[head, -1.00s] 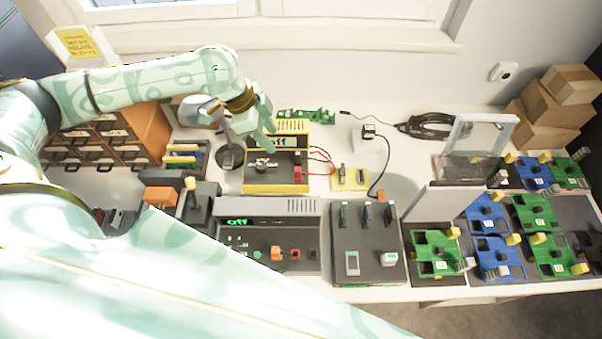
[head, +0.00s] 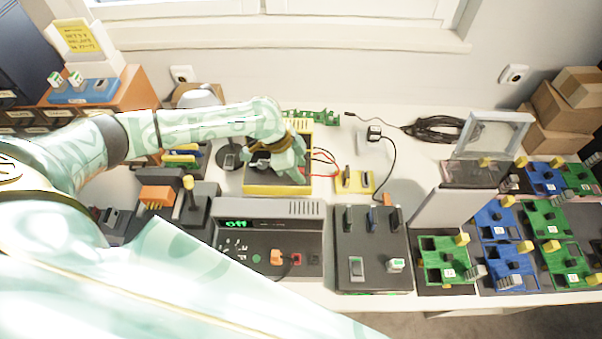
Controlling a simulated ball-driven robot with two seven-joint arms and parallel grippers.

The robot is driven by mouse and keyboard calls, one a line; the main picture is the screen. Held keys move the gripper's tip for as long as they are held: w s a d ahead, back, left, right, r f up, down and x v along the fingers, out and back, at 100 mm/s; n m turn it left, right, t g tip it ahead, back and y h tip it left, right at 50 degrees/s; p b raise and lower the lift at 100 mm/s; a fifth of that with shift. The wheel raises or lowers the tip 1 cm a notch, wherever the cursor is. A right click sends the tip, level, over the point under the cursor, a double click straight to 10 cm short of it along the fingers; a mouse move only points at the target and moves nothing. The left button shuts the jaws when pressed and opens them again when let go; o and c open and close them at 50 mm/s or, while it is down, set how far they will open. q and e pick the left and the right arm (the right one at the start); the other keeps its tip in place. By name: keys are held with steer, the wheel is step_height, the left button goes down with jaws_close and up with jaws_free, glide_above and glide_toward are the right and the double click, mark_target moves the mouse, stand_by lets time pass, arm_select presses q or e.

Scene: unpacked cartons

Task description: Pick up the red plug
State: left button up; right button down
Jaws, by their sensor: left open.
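My left gripper (head: 284,168) is over the black top of a yellow-framed box (head: 275,190) in the head view. Its jaws are open, and their tips are hard to make out against the dark box. Red wires (head: 326,160) run out from the right side of this box. The red plug is not clearly visible; the gripper covers the part of the box where a red piece showed earlier. I cannot tell whether the gripper touches anything. My right gripper is not in view.
A grey console (head: 262,209) with a green "off" display stands in front. Green and blue boards fill the right side.

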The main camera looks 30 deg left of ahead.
arm_select(q)
jaws_close()
steer(key=shift+r, duration=0.1)
steer(key=shift+r, duration=0.5)
steer(key=s+d+r+p, duration=0.2)
steer(key=s+r+p, duration=0.3)
steer(key=s+r, duration=0.7)
steer(key=shift+s+d, duration=0.25)
steer(key=shift+s, duration=0.7)
steer(key=shift+d, duration=0.1)
